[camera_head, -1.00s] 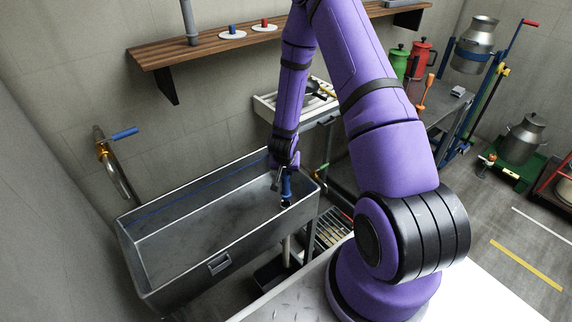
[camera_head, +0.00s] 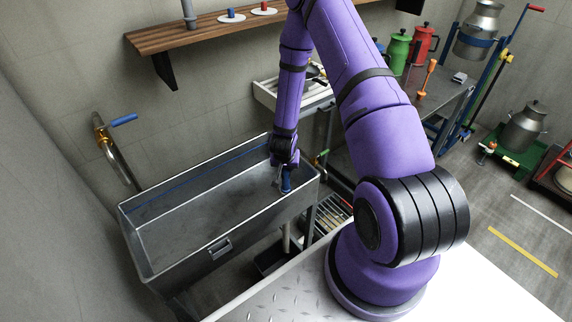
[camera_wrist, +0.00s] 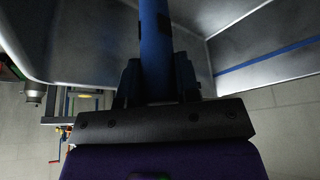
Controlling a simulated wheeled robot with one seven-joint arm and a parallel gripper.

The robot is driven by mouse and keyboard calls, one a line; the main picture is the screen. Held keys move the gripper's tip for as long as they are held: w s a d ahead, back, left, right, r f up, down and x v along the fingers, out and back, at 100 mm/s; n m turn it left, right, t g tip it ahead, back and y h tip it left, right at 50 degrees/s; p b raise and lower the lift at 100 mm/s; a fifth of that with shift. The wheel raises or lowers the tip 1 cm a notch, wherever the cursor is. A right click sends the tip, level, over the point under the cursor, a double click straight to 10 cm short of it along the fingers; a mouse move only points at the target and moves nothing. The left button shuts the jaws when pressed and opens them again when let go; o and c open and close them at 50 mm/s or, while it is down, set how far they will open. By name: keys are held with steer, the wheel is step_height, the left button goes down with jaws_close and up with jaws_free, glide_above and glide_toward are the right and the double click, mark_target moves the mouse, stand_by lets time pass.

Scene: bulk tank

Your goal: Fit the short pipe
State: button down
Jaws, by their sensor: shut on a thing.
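My gripper (camera_head: 285,174) is shut on a blue pipe (camera_wrist: 155,40), which I take to be the short pipe. In the wrist view, the pipe runs up from between the dark fingers to the picture's top edge, where its far end is cut off. In the head view, a little of the blue pipe (camera_head: 286,185) shows below the gripper, inside the right end of the long grey metal tank (camera_head: 190,205). I cannot tell whether the pipe's lower end touches the tank floor or sits in an outlet, as that spot is hidden.
The tank's walls stand close around the gripper. A tap with a blue handle (camera_head: 124,120) is on the left wall. A wooden shelf (camera_head: 200,32) above holds a grey upright pipe (camera_head: 188,12) and discs with blue and red knobs. Green (camera_head: 398,52) and red cans stand at the back right.

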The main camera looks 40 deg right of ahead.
steer(key=c, duration=0.8)
jaws_free()
steer(key=shift+o, duration=0.2)
steer(key=shift+r, duration=0.1)
steer(key=v, duration=1)
steer(key=shift+r, duration=0.25)
steer(key=shift+s+a, duration=0.1)
steer(key=shift+s, duration=0.05)
